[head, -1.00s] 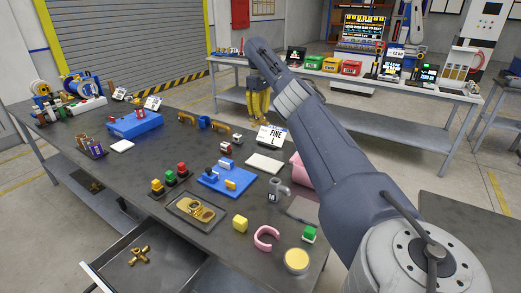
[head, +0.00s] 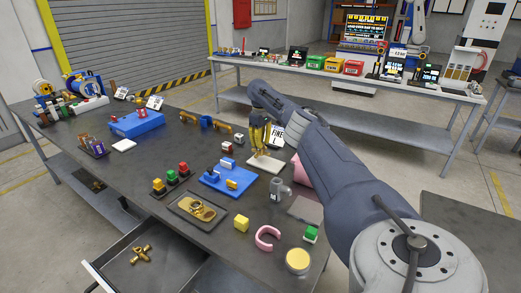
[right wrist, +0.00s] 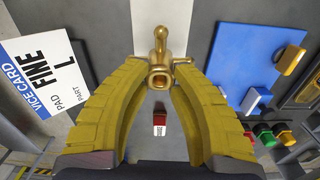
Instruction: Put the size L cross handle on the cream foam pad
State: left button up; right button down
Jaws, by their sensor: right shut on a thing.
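My right gripper (head: 261,148) hangs over the cream foam pad (head: 272,168), fingers pointing down. In the right wrist view its yellow fingers (right wrist: 158,72) are shut on a brass cross handle (right wrist: 159,73); no size mark can be read on it. The pad shows behind the handle as a pale strip (right wrist: 165,12); whether they touch I cannot tell. The fingers and arm hide most of the handle in the head view. Another brass cross-shaped piece (head: 141,255) lies in the open drawer. My left gripper is not in view.
A card reading FINE and L (right wrist: 38,75) stands beside the pad. A dark tray (head: 181,205) holds brass parts.

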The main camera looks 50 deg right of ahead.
jog(key=shift+f, duration=1.6)
jog(key=c, duration=1.2)
grip_release()
notch_tip(320, 180, up, 12)
jog(key=shift+r, duration=0.1)
